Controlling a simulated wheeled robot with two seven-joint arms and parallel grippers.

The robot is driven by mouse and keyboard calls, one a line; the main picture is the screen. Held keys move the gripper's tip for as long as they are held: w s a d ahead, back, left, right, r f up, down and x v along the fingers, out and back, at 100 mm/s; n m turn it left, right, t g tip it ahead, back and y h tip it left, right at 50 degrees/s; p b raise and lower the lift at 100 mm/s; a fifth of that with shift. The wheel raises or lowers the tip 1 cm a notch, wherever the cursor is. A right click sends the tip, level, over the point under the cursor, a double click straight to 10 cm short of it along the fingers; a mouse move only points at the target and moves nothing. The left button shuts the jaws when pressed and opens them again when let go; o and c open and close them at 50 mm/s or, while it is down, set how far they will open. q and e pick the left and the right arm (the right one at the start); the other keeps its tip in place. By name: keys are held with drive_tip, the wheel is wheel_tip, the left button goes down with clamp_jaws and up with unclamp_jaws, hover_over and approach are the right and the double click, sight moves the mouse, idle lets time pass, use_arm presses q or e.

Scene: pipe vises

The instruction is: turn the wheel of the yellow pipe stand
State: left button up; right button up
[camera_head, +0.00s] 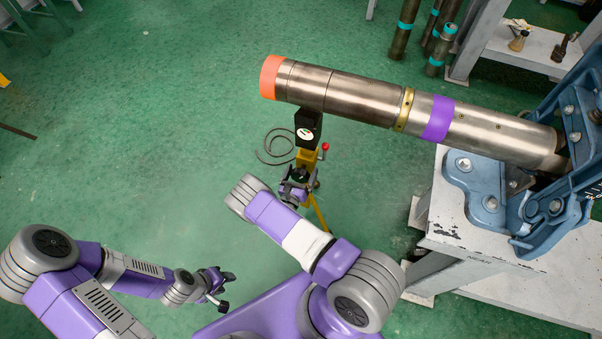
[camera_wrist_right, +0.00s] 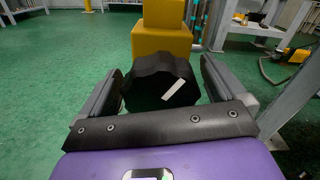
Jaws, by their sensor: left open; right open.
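The yellow pipe stand (camera_head: 308,158) stands under the long metal pipe (camera_head: 355,97), with a black gauge head at its top and a red-knobbed lever beside it. In the right wrist view its yellow body (camera_wrist_right: 162,42) rises behind the black lobed wheel (camera_wrist_right: 150,88), which bears a white mark. My right gripper (camera_head: 296,188) is at the wheel. Its fingers (camera_wrist_right: 161,70) are open, one on each side of the wheel, apparently with small gaps; contact cannot be told. My left gripper (camera_head: 222,285) is open and empty, low over the floor at left.
The pipe has an orange end and a purple band, and its right end is in a blue vise (camera_head: 490,195) on a grey bench (camera_head: 450,225). A cable (camera_head: 277,146) lies on the floor by the stand. Green floor at left is clear.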

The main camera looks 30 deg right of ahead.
drive_tip(key=shift+c, duration=0.2)
drive_tip(key=c, duration=1)
drive_tip(key=shift+m, duration=0.5)
